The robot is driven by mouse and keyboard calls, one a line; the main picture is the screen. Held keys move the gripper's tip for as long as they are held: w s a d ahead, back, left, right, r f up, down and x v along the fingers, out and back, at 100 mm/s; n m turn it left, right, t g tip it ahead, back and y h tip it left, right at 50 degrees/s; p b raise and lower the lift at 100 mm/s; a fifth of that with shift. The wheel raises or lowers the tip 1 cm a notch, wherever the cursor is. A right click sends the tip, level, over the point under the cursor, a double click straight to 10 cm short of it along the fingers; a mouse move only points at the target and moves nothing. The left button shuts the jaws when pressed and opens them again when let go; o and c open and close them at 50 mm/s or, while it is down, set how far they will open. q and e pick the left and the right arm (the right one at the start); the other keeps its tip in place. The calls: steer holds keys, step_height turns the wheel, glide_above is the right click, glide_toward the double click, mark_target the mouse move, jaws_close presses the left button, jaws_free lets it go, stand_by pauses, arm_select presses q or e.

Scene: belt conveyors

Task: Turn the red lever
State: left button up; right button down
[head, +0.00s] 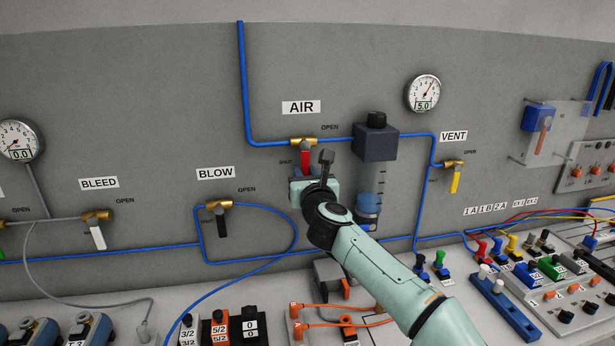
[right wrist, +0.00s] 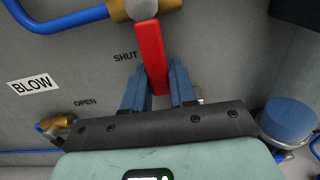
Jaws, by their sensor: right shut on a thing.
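The red lever (head: 306,158) hangs down from the brass valve (head: 304,141) under the AIR sign (head: 301,107), by the SHUT label. In the right wrist view the red lever (right wrist: 150,50) runs down from its brass valve (right wrist: 143,8) to between the blue fingers of my right gripper (right wrist: 160,90). My right gripper is shut on the lower end of the lever. In the head view my right gripper (head: 305,178) is just below the valve, and its fingertips are mostly hidden by the wrist. My left gripper is not in view.
A filter unit with a clear blue bowl (head: 371,185) stands close to the right of my right gripper. The BLOW valve (head: 219,205) is to the left, and a yellow VENT lever (head: 455,181) is farther right. Blue tubes run along the panel. The bench below holds several small fittings.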

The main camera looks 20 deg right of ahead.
steer(key=shift+r, duration=0.1)
steer(key=c, duration=1)
jaws_free()
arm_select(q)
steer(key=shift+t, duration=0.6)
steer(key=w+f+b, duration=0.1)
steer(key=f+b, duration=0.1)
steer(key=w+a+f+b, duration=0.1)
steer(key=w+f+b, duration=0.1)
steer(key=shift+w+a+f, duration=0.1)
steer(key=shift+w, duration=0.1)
arm_select(e)
steer(key=v, duration=1.3)
steer(key=shift+s, duration=0.2)
